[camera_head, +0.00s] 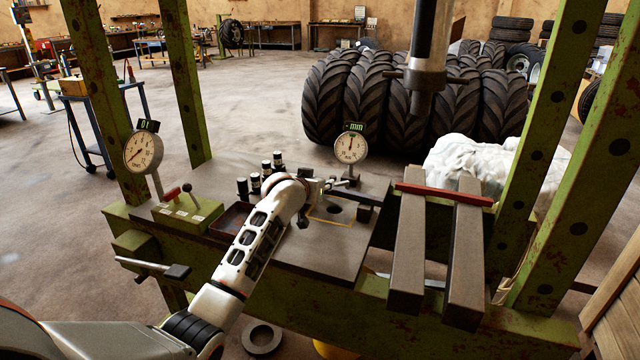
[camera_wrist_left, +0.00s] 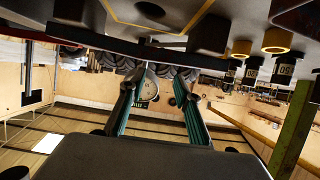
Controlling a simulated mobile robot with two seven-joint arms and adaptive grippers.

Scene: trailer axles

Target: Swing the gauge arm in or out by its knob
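The mm dial gauge (camera_head: 350,147) stands on the press plate (camera_head: 310,258), its white face toward me. A short dark arm with a small rod (camera_head: 345,182) shows at its foot; I cannot make out the knob clearly. My left gripper (camera_head: 316,188) is at the plate's back, just left of the gauge's foot, and partly hidden by my wrist. In the left wrist view, which is upside down, my left gripper's two fingers (camera_wrist_left: 160,75) are apart with no object clearly held. The dial gauge (camera_wrist_left: 148,88) shows between them, beyond the tips. My right gripper is not in view.
Black cylinders (camera_head: 265,172), a red tray (camera_head: 231,220) and a lever box (camera_head: 188,213) stand left on the plate. Two steel bars (camera_head: 408,250) lie to the right. Green press posts (camera_head: 187,80) and the hanging ram (camera_head: 427,75) bound the space.

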